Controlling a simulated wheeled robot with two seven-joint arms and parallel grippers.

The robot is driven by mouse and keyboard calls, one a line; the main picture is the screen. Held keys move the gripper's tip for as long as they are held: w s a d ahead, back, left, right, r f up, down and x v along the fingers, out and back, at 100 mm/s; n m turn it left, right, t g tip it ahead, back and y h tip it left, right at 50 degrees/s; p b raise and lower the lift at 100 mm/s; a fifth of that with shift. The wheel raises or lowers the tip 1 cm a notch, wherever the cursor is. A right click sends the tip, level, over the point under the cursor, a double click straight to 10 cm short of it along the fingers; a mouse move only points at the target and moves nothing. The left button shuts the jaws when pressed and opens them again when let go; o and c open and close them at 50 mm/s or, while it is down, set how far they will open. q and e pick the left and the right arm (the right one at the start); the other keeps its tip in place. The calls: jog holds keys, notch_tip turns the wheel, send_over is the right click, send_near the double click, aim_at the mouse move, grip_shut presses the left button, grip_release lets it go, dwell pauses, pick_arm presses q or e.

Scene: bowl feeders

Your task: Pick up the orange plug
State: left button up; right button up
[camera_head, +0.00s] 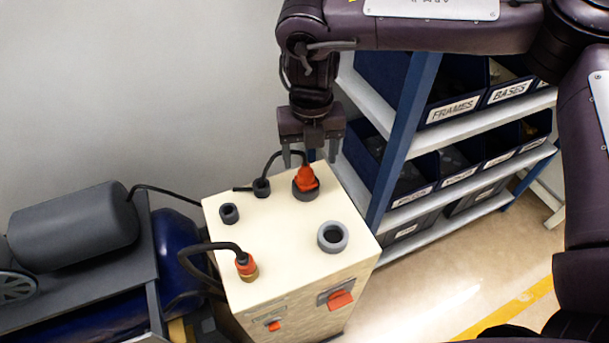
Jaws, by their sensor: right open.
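The orange plug (307,178) stands upright at a dark round socket (306,194) near the back of the cream cabinet's top. A black cable loops from it to the left. My right gripper (311,157) hangs from above, just over and behind the plug as seen here. Its two fingers are apart with nothing visibly held between them. I cannot tell whether the fingertips reach down beside the plug. My left gripper is not in view.
The cream cabinet (283,233) also bears an empty grey ring socket (333,237), small dark sockets (229,213) and another orange connector (245,265) with a thick black cable. A compressor (75,230) is at left. A bin shelf (405,155) stands close behind at right.

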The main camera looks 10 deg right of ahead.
aim_at(306, 165)
jog(key=f, duration=0.3)
jog(key=shift+a+f+p, duration=0.35)
notch_tip(306, 165, down, 2)
jog(key=shift+f, duration=0.1)
jog(key=c, duration=0.9)
jog(key=shift+w, duration=0.1)
jog(key=c, duration=0.4)
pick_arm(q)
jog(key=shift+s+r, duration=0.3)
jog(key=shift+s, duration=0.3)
